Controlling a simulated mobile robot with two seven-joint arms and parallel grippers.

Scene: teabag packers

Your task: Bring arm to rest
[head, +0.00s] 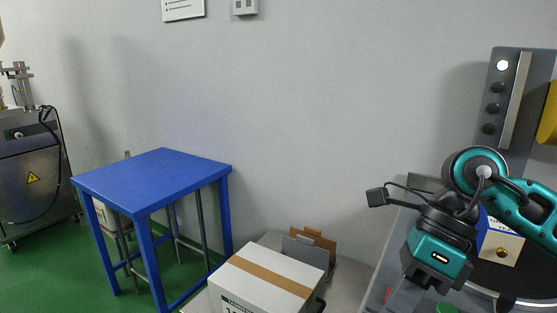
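My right arm comes in from the right edge in teal and black. Its gripper (436,262) hangs at the lower right, over a grey machine surface. A small dark block on a cable sticks out to the left of the wrist. The fingers are not clear against the dark parts, so I cannot tell whether they are open or shut. I see nothing held in it. My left arm and gripper are not in view.
A blue table (155,177) with a bare top stands at the left. A taped white carton (265,280) is at the bottom centre. A blue and white box (497,242) sits behind my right arm. A steel machine (32,180) is at far left.

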